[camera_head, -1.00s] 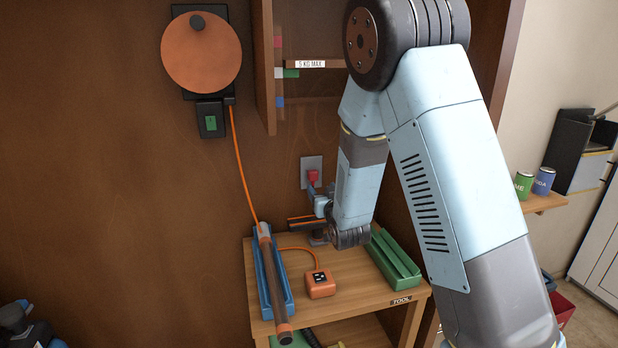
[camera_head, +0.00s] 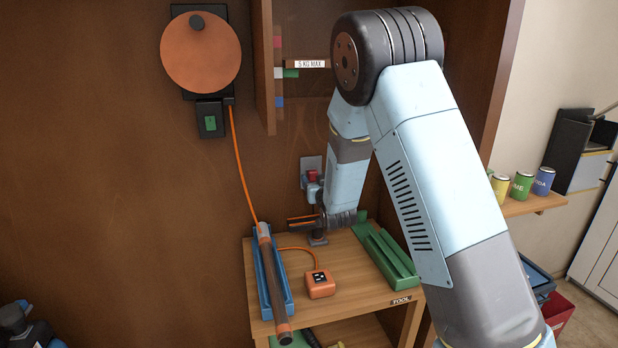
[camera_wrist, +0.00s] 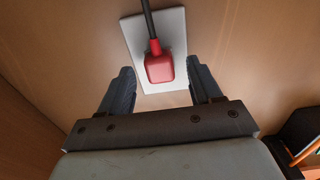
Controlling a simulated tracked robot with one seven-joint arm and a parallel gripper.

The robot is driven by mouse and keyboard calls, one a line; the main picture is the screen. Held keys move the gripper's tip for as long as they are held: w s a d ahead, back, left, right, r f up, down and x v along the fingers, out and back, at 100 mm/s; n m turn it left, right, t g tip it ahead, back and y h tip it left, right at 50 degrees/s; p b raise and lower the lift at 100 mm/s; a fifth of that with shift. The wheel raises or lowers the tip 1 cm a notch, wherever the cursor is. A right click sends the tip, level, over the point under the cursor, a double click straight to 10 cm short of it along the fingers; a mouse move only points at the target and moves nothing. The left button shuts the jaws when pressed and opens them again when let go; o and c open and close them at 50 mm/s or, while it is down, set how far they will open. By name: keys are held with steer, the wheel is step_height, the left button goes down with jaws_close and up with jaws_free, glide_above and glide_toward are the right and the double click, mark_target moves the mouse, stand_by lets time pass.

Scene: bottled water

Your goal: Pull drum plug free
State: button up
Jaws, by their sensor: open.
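A red plug (camera_head: 312,176) sits in a grey wall plate (camera_head: 306,163) on the back panel above the bench. In the wrist view the red plug (camera_wrist: 160,68) has a black cable and sits on the pale plate (camera_wrist: 177,30). My gripper (camera_head: 313,191) is at the wall, just below and partly over the plug. In the wrist view my gripper (camera_wrist: 161,75) is open, one finger on each side of the plug with gaps. Whether the fingers reach its depth is unclear. The orange drum (camera_head: 201,55) hangs on the wall at the upper left, its orange cable running down.
The wooden bench (camera_head: 345,300) holds a blue tray (camera_head: 266,285) with a dark rod, an orange socket box (camera_head: 320,285) and a green tray (camera_head: 385,258). A shelf (camera_head: 310,64) overhangs above. Cans (camera_head: 521,186) stand on a ledge at right.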

steer(key=shift+w+a, duration=0.2)
steer(key=shift+w, duration=0.5)
steer(key=shift+c, duration=0.3)
stand_by(0.6)
jaws_close()
stand_by(0.4)
steer(key=shift+s, duration=0.15)
steer(key=shift+v, duration=2.85)
steer(key=shift+r, duration=0.1)
